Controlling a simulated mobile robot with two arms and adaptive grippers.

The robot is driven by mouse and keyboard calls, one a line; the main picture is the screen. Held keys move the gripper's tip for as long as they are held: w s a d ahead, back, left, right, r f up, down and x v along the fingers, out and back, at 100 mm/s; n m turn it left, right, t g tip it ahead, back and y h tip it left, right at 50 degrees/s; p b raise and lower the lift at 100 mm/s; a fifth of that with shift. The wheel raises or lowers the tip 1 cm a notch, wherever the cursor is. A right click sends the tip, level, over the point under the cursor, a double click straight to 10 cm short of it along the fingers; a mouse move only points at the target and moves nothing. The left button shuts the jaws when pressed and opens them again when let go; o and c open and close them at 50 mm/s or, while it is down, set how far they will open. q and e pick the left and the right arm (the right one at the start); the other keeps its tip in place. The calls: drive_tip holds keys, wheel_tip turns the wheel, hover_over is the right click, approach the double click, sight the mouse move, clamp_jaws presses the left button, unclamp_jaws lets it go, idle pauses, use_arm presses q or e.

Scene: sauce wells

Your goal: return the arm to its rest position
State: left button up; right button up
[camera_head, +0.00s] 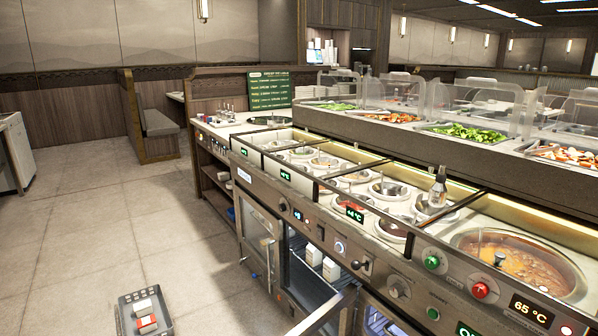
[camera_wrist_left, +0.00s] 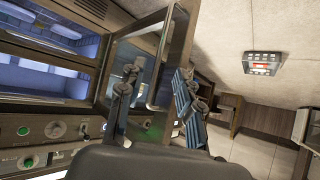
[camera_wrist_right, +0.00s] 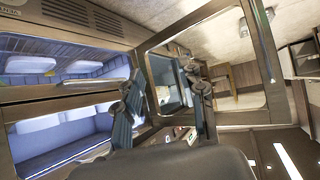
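Neither of my grippers shows in the head view. In the left wrist view my left gripper (camera_wrist_left: 153,105) has its two fingers spread apart with nothing between them. An open glass-panelled door (camera_wrist_left: 143,55) of the counter lies beyond those fingers. In the right wrist view my right gripper (camera_wrist_right: 163,110) also has its fingers spread and empty. An open framed glass door (camera_wrist_right: 225,60) stands beyond and around its fingers. I cannot tell whether either gripper touches a door.
The serving counter (camera_head: 318,228) with sauce wells and a soup pot (camera_head: 515,262) runs along the right. A grey tray (camera_head: 124,318) with red and white packs is at the lower left. The floor (camera_head: 90,235) at left is clear.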

use_arm(q)
drive_tip(key=s+a+f+g+p, duration=0.2)
drive_tip(key=s+g+p, duration=0.1)
drive_tip(key=s, duration=0.7)
drive_tip(key=s+a+f+g+y+p, duration=0.1)
drive_tip(key=s+a+f+g+p, duration=0.2)
drive_tip(key=s, duration=0.7)
drive_tip(key=s+a+f+g+y+p, duration=0.1)
drive_tip(key=s+a+f+g+p, duration=0.2)
drive_tip(key=s, duration=0.7)
drive_tip(key=shift+s+p, duration=0.15)
drive_tip(key=shift+p, duration=0.6)
use_arm(e)
drive_tip(key=s+d+f+g, duration=0.2)
drive_tip(key=s+g, duration=0.1)
drive_tip(key=s, duration=0.7)
drive_tip(key=s+d+f+g+h, duration=0.1)
drive_tip(key=s+d+f+g, duration=0.2)
drive_tip(key=s, duration=0.7)
drive_tip(key=s+d+f+g+h, duration=0.1)
drive_tip(key=s+d+f+g, duration=0.2)
drive_tip(key=s, duration=0.7)
drive_tip(key=shift+s, duration=0.15)
